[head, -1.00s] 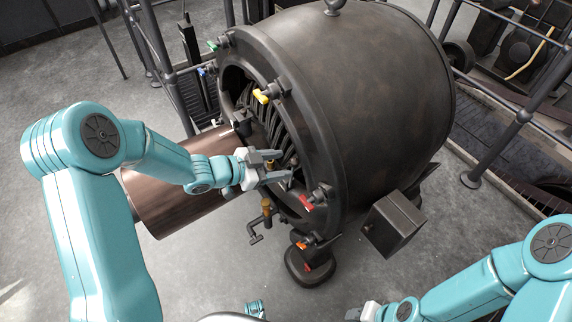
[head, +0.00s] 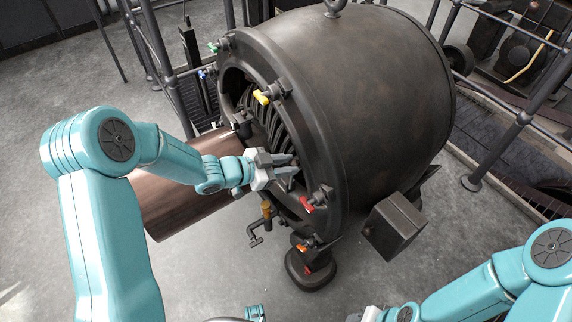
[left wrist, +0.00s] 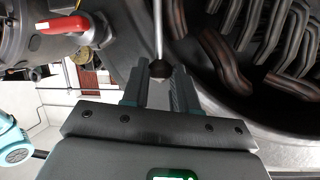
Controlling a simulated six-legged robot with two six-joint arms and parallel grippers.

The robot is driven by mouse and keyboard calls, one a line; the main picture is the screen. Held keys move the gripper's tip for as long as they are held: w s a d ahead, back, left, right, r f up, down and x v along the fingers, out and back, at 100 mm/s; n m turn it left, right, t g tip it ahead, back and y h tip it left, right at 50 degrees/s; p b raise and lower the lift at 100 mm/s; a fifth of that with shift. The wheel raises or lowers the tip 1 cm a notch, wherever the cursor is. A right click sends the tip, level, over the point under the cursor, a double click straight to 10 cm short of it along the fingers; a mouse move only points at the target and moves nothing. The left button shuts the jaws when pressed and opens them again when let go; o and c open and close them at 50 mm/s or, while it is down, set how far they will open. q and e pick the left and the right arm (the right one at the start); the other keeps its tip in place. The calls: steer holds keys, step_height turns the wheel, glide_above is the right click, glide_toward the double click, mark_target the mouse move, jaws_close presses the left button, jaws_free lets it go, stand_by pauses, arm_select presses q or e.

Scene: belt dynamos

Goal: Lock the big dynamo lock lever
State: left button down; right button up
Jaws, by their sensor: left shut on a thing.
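The big dynamo (head: 375,90) is a dark, worn drum with its open ring face to the left and coil windings (head: 268,122) inside. My left gripper (head: 291,165) is at the lower part of this opening. In the left wrist view a thin metal lever (left wrist: 158,32) with a dark ball knob comes down between the fingers of my left gripper (left wrist: 161,82). The fingers are shut on the lever near its knob. In the head view the fingers mostly hide the lever. My right gripper (head: 366,314) is barely in view at the bottom edge, its fingers unclear.
A red handle (head: 307,204) sits on the ring just below my left gripper, and also shows in the left wrist view (left wrist: 62,25). Yellow (head: 262,97), green and blue handles sit higher. A brown cylinder (head: 185,190) lies behind my left forearm. A dark box (head: 393,226) stands right.

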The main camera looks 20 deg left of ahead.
arm_select(q)
steer(key=s+a+f+t+h+b, duration=0.4)
steer(key=s+a+f+b, duration=0.1)
steer(key=b, duration=1.2)
steer(key=shift+s+f+m, duration=0.3)
steer(key=shift+s+f, duration=0.4)
steer(key=shift+s, duration=0.35)
arm_select(e)
step_height(320, 180, down, 17)
steer(key=w+d, duration=0.1)
steer(key=w, duration=0.1)
steer(key=shift+d+m+t, duration=0.2)
steer(key=shift+m+t, duration=0.1)
steer(key=shift+t, duration=0.1)
steer(key=shift+f, duration=0.1)
arm_select(q)
steer(key=c, duration=1)
jaws_free()
steer(key=shift+c, duration=0.2)
steer(key=shift+o, duration=0.9)
steer(key=shift+w, duration=0.1)
steer(key=shift+a+r, duration=0.1)
